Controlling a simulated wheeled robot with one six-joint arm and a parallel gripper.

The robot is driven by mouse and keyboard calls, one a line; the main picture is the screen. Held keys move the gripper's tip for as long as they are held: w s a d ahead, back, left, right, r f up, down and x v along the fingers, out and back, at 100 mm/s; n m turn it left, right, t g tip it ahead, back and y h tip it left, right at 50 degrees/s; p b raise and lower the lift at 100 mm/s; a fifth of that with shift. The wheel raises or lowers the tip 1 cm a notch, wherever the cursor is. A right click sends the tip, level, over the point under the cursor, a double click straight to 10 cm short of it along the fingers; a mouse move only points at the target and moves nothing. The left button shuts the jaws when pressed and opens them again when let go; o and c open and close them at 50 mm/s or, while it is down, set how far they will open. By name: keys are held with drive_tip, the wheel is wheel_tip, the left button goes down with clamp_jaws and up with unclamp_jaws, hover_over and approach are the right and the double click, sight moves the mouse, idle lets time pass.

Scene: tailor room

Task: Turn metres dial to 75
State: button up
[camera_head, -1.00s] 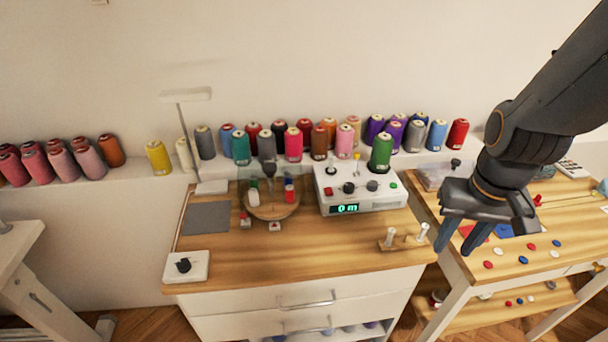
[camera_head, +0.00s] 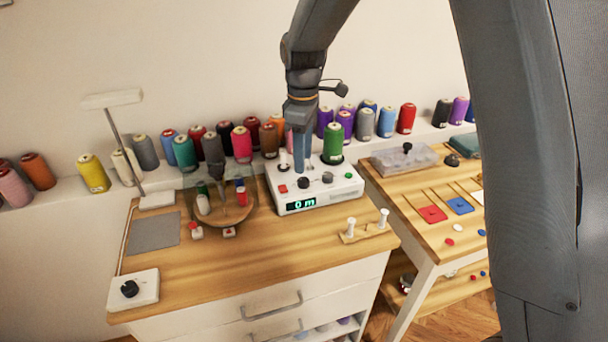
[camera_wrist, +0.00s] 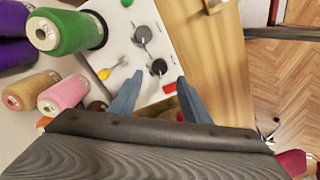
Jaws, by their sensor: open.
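The white winder box (camera_head: 335,192) stands at the back right of the wooden worktop, and its green display (camera_head: 304,203) reads 0 m. Two black dials sit on its top: a left one (camera_head: 303,182) and a right one (camera_head: 327,178). I cannot read which is the metres dial. In the wrist view the left dial (camera_wrist: 159,67) lies just ahead of the gap between my fingers, and the right dial (camera_wrist: 143,35) is farther off. My gripper (camera_head: 301,168) is open and empty, pointing down above the box behind the left dial.
A red button (camera_head: 283,188) and a green button (camera_head: 348,175) flank the dials. A green spool (camera_head: 333,142) stands at the box's back, close to my gripper. A yellow-tipped lever (camera_wrist: 104,73) is near one finger. Thread spools line the shelf behind.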

sight(304, 180)
drive_tip(key=shift+f+p, duration=0.6)
drive_tip(key=shift+f, duration=2.5)
drive_tip(key=c, duration=1)
drive_tip(key=shift+c, duration=0.2)
